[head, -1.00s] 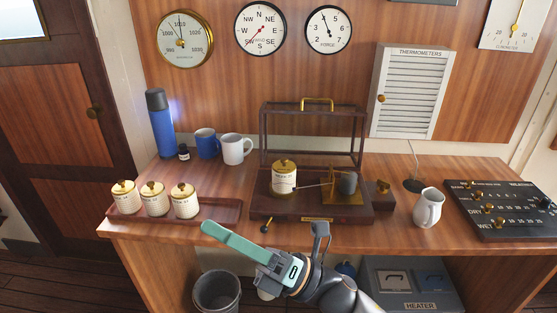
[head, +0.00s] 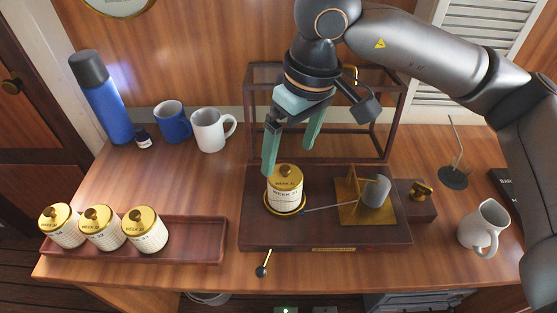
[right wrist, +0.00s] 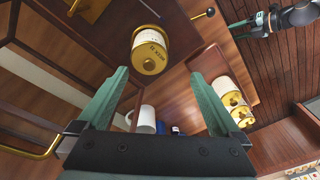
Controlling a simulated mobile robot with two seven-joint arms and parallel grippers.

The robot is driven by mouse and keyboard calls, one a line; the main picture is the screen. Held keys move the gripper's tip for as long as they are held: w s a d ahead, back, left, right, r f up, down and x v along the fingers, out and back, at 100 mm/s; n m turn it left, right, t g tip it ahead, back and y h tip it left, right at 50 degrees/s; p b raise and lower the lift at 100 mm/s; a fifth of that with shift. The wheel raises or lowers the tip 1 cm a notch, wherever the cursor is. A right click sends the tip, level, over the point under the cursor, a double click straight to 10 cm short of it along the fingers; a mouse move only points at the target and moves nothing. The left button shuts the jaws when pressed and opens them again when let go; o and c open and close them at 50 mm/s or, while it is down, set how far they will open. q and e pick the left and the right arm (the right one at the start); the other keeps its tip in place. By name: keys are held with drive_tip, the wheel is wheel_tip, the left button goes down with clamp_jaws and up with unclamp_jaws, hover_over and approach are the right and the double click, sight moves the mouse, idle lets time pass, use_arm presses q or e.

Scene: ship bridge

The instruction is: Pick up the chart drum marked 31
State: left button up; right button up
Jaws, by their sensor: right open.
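The chart drum marked 31 (head: 284,197) is a cream cylinder with a brass lid and knob. It stands upright on the recorder's dark wooden base (head: 262,236), with a thin pen arm reaching to its side. My right gripper (head: 290,156) is open above and just behind it, pointing down, and one finger's tip overlaps the lid's left edge. In the right wrist view the drum (right wrist: 151,48) lies beyond the open fingertips (right wrist: 158,76), not between them. My left gripper (right wrist: 240,28) shows small at the top right of that view; its jaw opening is unclear.
Several similar drums stand in a wooden tray (head: 190,250) at the left. The recorder's raised glass case (head: 255,110) is behind my right gripper. A brass bracket with a grey cylinder (head: 375,192) is right of the drum. A white jug (head: 482,228) stands farther right.

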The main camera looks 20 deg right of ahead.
sight(290, 169)
drive_tip(key=shift+w+d+h, duration=0.3)
drive_tip(key=shift+w+d, duration=0.4)
drive_tip(key=f, duration=0.4)
drive_tip(key=f+p, duration=0.1)
drive_tip(key=f, duration=0.1)
drive_tip(key=shift+w+a, duration=0.2)
drive_tip(key=shift+a, duration=0.1)
drive_tip(key=shift+t, duration=0.3)
drive_tip(key=shift+w+a+f+p, duration=0.1)
drive_tip(key=shift+f+p, duration=0.1)
drive_tip(key=shift+f, duration=0.75)
drive_tip(key=shift+w+a+f+p, duration=0.15)
drive_tip(key=shift+f+p, duration=0.1)
drive_tip(key=shift+f, duration=0.65)
drive_tip(key=shift+w+a+f+p, duration=0.1)
drive_tip(key=shift+f+p, duration=0.1)
drive_tip(key=shift+f, duration=0.75)
use_arm(q)
wheel_tip(290, 169, up, 2)
drive_tip(key=shift+w+r, duration=0.1)
drive_tip(key=shift+w, duration=0.05)
use_arm(e)
drive_tip(key=shift+c, duration=0.2)
drive_tip(key=shift+r, duration=0.1)
drive_tip(key=c, duration=1.3)
